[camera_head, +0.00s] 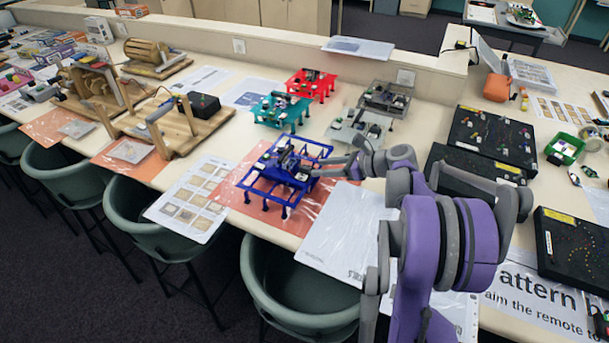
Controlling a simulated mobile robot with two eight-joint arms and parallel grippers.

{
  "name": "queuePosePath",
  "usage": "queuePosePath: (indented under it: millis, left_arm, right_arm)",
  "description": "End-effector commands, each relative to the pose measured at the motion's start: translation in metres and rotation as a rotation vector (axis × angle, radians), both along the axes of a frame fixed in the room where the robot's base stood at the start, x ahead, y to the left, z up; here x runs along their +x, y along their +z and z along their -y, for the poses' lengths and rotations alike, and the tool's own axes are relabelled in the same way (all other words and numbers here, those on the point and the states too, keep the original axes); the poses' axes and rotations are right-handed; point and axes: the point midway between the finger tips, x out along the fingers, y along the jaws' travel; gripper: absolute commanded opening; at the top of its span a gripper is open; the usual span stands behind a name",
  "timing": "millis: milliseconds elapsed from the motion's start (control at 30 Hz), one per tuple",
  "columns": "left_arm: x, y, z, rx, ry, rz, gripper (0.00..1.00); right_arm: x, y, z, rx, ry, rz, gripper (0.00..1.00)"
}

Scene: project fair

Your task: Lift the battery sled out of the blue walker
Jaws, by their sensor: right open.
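The blue walker (256,182) stands on an orange mat near the middle of the table's front edge. It is an open blue frame on thin legs. Dark and grey parts, among which the battery sled (287,165) seems to sit, fill its middle; I cannot make out the sled's outline clearly. My right gripper (326,172) reaches in from the right, beside the walker's right side at the height of its top frame. It is open, and I cannot tell whether it touches the frame. My left gripper is not in view.
Behind the blue walker stand a teal walker (268,111), a red walker (301,86) and grey ones (352,127). Wooden machines (180,129) are at left. A white sheet (340,235) lies in front under my right arm. Black boxes (494,138) are at right. Green chairs (292,291) line the front edge.

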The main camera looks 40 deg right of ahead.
Motion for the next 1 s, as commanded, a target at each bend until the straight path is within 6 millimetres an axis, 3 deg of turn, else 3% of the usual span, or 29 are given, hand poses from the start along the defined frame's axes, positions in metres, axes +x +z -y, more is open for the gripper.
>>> queuePosePath:
  millis: [400, 600, 667, 900, 1000]
  left_arm:
    - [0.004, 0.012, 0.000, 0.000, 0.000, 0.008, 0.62]
    - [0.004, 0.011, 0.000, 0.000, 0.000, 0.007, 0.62]
    - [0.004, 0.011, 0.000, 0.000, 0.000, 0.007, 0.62]
    - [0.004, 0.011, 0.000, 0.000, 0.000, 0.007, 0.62]
    - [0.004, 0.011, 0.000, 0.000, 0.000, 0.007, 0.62]
  right_arm:
    - [0.039, -0.020, -0.023, -0.002, 0.002, 0.000, 0.50]
    - [0.040, -0.022, -0.023, -0.001, 0.000, 0.000, 0.50]
    - [0.040, -0.022, -0.023, -0.001, 0.000, 0.000, 0.43]
    - [0.040, -0.022, -0.023, -0.001, 0.000, 0.000, 0.00]
    - [0.040, -0.022, -0.023, -0.001, 0.000, 0.000, 0.00]
